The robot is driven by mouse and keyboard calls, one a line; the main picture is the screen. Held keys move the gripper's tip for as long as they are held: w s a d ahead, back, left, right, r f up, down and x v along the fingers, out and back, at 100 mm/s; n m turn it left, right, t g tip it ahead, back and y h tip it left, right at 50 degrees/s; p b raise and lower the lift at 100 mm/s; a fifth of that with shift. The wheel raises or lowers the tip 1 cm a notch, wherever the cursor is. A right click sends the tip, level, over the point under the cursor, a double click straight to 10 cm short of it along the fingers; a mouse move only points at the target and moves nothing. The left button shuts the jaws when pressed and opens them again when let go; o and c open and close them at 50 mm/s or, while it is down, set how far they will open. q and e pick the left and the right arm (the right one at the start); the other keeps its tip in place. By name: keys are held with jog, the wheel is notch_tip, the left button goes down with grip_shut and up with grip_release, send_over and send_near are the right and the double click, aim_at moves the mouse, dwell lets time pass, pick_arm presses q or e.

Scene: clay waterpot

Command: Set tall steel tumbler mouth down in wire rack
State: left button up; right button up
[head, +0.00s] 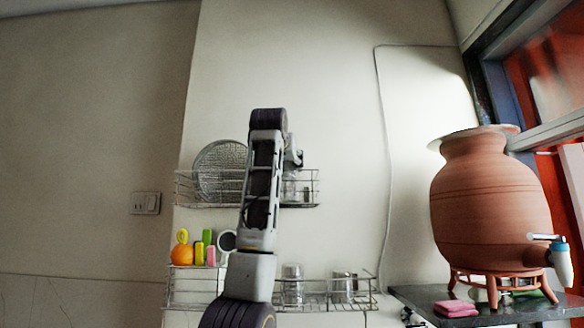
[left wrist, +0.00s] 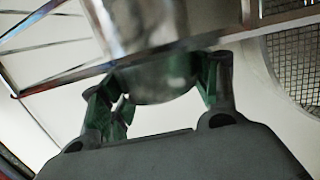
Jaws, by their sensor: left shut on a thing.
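The steel tumbler (left wrist: 150,30) is large and blurred at the top of the left wrist view, its rounded end between my green-padded fingers. My left gripper (left wrist: 160,82) is shut on it. In the head view my left arm rises in front of the rack, and my left gripper (head: 293,158) is at the upper shelf, partly hidden behind the arm. The upper wire rack (head: 190,188) is on the wall. Its wires pass close beside the tumbler in the left wrist view (left wrist: 62,78). Whether the tumbler touches them I cannot tell. My right gripper is not in view.
A round mesh plate (head: 218,168) stands in the upper rack, left of my arm. The lower rack (head: 190,298) holds colourful items (head: 200,248) and steel tumblers (head: 343,286). A clay pot (head: 490,205) stands on a stand at right, near a pink cloth (head: 456,308).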

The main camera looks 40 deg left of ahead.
pick_arm(q)
jog(key=shift+f, duration=0.2)
dwell(0.3)
jog(key=o, duration=1.1)
jog(key=shift+o, duration=0.2)
jog(key=v, duration=1.2)
